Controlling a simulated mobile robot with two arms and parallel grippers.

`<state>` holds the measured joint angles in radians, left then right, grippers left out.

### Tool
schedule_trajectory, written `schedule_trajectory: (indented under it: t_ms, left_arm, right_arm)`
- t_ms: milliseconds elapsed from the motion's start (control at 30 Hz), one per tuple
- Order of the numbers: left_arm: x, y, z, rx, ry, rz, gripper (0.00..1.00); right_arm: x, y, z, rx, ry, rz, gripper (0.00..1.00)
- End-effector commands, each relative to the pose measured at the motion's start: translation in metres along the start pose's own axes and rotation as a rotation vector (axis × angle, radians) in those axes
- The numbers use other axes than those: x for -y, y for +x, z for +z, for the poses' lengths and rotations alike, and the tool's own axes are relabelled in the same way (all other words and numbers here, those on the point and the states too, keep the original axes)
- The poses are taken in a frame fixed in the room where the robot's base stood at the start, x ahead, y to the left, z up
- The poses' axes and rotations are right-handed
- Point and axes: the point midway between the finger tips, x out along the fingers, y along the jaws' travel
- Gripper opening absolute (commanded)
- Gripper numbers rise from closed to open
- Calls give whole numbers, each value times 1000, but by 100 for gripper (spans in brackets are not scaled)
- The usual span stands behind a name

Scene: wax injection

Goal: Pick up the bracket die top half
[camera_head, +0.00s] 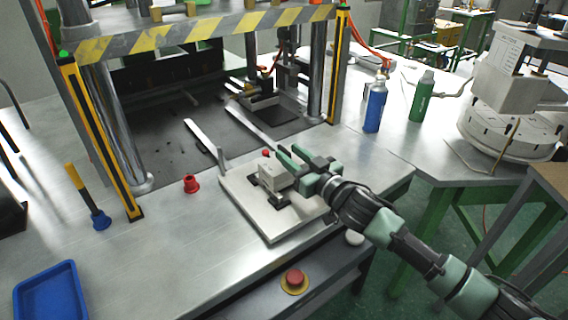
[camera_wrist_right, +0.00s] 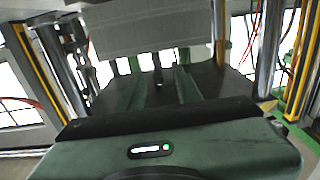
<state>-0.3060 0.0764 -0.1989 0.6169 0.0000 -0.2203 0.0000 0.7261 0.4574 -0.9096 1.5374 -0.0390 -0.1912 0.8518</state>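A pale grey block (camera_head: 273,178), which looks like the bracket die, sits on the light plate (camera_head: 262,222) at the front of the press. I cannot tell its top half from its bottom half. My right gripper (camera_head: 286,153) is beside the block, on its far right side in the head view, and overlaps its edge there. Its two green fingers are apart, with nothing seen between them. In the right wrist view the fingers (camera_wrist_right: 158,82) point at a large pale surface (camera_wrist_right: 150,36), probably the block. Contact cannot be told. My left gripper is not in view.
Dark pieces (camera_head: 281,201) lie by the block on the plate. A yellow-striped press frame (camera_head: 190,35) stands behind.

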Motion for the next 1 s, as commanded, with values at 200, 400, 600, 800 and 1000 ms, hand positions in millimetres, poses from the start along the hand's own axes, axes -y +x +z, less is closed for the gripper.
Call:
schedule_trajectory:
  t_ms: [200,400,600,800,1000]
  left_arm:
    - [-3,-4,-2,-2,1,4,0]
    - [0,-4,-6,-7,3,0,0]
    - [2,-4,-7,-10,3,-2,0]
    - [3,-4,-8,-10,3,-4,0]
    - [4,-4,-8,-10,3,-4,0]
  right_arm:
    - [0,27,-1,0,1,0,35]
    - [0,31,-1,-1,0,-1,35]
    - [0,30,-1,-1,0,0,7]
    - [0,30,-1,0,0,0,0]
    - [0,30,-1,0,0,0,0]
